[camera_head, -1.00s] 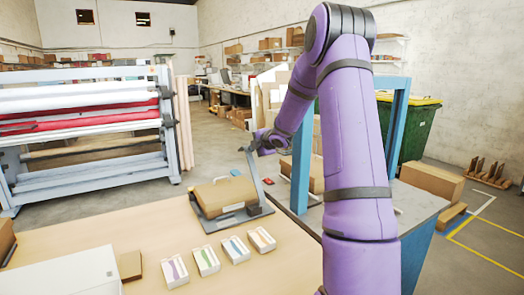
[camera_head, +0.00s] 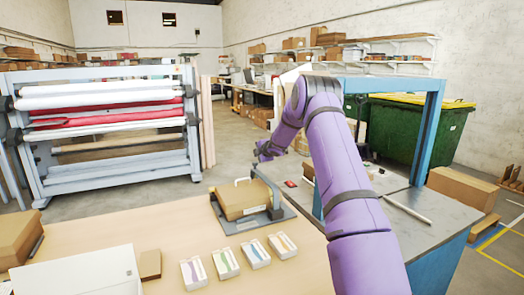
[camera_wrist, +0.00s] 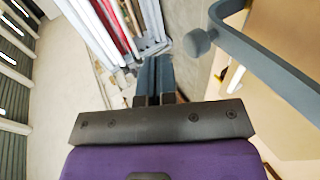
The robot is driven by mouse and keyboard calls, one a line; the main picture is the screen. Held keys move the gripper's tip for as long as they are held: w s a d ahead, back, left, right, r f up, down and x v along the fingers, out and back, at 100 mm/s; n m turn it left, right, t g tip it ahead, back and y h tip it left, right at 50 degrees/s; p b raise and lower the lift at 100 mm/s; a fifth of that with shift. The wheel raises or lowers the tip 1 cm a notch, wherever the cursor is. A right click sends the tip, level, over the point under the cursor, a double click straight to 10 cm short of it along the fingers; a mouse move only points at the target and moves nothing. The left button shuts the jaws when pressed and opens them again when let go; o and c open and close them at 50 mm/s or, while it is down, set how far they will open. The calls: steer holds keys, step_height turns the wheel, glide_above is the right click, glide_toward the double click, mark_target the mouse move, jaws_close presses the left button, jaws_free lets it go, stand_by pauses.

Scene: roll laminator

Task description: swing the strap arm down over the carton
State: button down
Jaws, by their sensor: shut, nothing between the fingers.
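The brown carton (camera_head: 240,200) lies on a dark base plate (camera_head: 229,229) on the tan table. The grey strap arm (camera_head: 269,187) stands raised at the carton's right side, its free end leaning up and left. My gripper (camera_head: 262,152) is just above that free end in the head view; contact cannot be told there. In the wrist view my gripper (camera_wrist: 155,62) is shut and empty. The strap arm (camera_wrist: 270,62) also shows there, bent, with its round knob (camera_wrist: 197,43) right of my fingertips and apart from them.
Several small white boxes (camera_head: 225,263) with coloured marks lie in front of the carton. A large white box (camera_head: 85,273) is front left. A blue frame (camera_head: 430,125) over a grey bench is at right. A roll rack (camera_head: 105,125) stands behind left.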

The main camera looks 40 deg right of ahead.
steer(key=shift+w+d+f, duration=0.15)
steer(key=shift+w+f, duration=0.45)
steer(key=shift+f, duration=0.2)
steer(key=shift+w+d+f, duration=0.1)
steer(key=shift+w+f, duration=0.5)
steer(key=shift+f, duration=0.15)
